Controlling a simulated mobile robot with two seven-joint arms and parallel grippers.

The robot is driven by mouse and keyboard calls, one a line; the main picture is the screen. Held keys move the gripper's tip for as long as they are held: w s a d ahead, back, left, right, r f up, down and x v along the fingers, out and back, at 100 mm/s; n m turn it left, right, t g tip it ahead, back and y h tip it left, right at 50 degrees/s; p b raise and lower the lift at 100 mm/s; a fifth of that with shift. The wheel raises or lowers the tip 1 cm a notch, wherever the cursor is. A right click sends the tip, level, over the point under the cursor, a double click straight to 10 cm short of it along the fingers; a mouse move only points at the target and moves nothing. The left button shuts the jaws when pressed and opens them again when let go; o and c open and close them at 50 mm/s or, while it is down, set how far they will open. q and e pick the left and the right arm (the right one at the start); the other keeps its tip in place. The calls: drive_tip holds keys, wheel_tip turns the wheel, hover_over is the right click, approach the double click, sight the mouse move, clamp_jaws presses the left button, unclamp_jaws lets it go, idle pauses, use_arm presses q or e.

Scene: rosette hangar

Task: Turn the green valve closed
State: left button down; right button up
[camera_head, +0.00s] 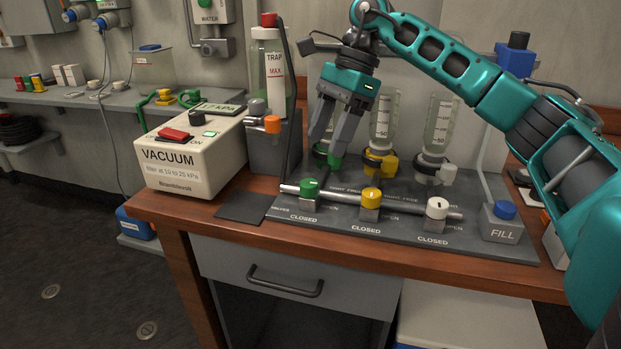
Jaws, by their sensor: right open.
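The green valve (309,187) is a round green knob on the metal manifold pipe (340,196), leftmost of three valves. A "CLOSED" label is in front of it and a partly readable "OPEN" label to its right. I cannot tell which way the knob is turned. My right gripper (325,148) is open, empty and pointing down. Its fingertips show above and slightly behind the green valve, apart from it. The fingers partly hide the left bottle and its green collar (335,162). My left gripper is not in view.
A yellow valve (371,195) and white valve (437,206) stand to the right. The vacuum box (180,170) and trap bottle (272,72) are left. A yellow-collared bottle (384,125) and a white-collared bottle (438,125) stand behind. A blue-capped fill block (503,227) is far right.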

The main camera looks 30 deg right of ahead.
sight(310, 183)
drive_tip(key=b+x, duration=0.1)
drive_tip(key=x, duration=0.7)
drive_tip(key=shift+a+f, duration=0.15)
drive_tip(key=c, duration=1)
